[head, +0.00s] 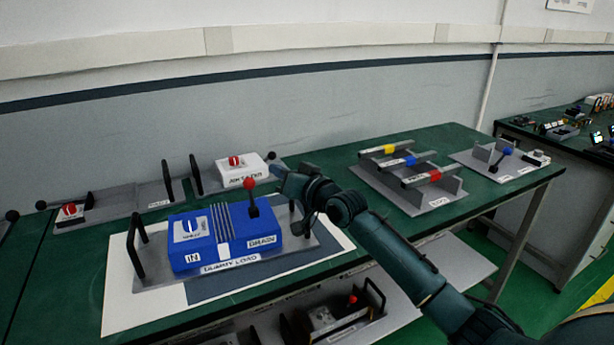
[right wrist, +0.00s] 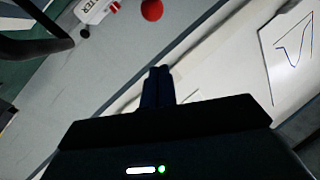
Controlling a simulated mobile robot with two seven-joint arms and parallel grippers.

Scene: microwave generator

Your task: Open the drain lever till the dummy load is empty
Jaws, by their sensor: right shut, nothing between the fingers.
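The blue dummy load (head: 232,235) stands on a grey plate between two black handles, with the labels IN, DUMMY LOAD and DRAIN on it. Its drain lever (head: 252,207), a black stick with a red ball on top, stands about upright at its right end. My right gripper (head: 279,171) is shut and empty, beyond and to the right of the red ball, apparently apart from it. In the right wrist view its fingertips (right wrist: 158,72) are together. My left gripper is out of view.
A white box with a red knob (head: 240,170) stands behind the dummy load. Grey plates with coloured-band bars (head: 405,165) and a blue-knobbed lever (head: 507,152) are to the right. White paper (head: 115,295) lies under the load. My right arm crosses the table's front edge.

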